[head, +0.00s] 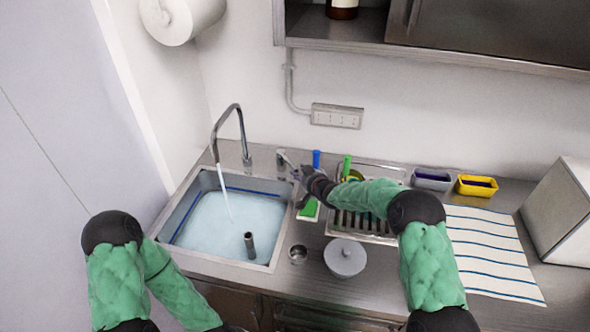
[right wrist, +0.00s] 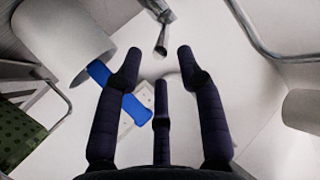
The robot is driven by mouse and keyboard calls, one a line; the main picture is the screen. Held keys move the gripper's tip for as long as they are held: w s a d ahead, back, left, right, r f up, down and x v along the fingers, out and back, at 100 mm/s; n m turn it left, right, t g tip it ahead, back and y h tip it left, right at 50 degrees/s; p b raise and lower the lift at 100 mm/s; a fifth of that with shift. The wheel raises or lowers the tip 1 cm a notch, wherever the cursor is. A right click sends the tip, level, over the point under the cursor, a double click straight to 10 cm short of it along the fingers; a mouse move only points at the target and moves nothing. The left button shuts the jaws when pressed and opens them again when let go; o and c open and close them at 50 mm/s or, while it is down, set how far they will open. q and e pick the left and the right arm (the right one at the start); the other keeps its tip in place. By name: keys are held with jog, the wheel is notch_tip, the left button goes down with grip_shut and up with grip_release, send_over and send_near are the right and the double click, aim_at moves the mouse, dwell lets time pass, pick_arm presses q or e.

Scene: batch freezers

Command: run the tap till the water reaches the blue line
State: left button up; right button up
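The tap (head: 232,125) arches over the sink (head: 272,235), and a thin stream of water (head: 226,192) runs from its spout. The water (head: 205,222) is a broad pale-blue pool in the basin. The blue line (head: 240,190) runs along the inner walls and shows just above the water at the back. The tap's lever (head: 282,158) stands right of the spout. My right gripper (head: 298,172) is beside it; in the right wrist view its fingers (right wrist: 160,75) are spread and empty, with a metal lever (right wrist: 162,38) just beyond the tips. My left gripper is below the picture edge.
A dark upright pipe (head: 250,244) stands in the sink. A drying rack (head: 345,224), a blue-handled brush (head: 316,158) and a green-handled one (head: 347,165) are near my right arm. A striped cloth (head: 490,250) lies right.

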aim_at(297, 171)
jog(key=shift+x, duration=2.9)
grip_shut()
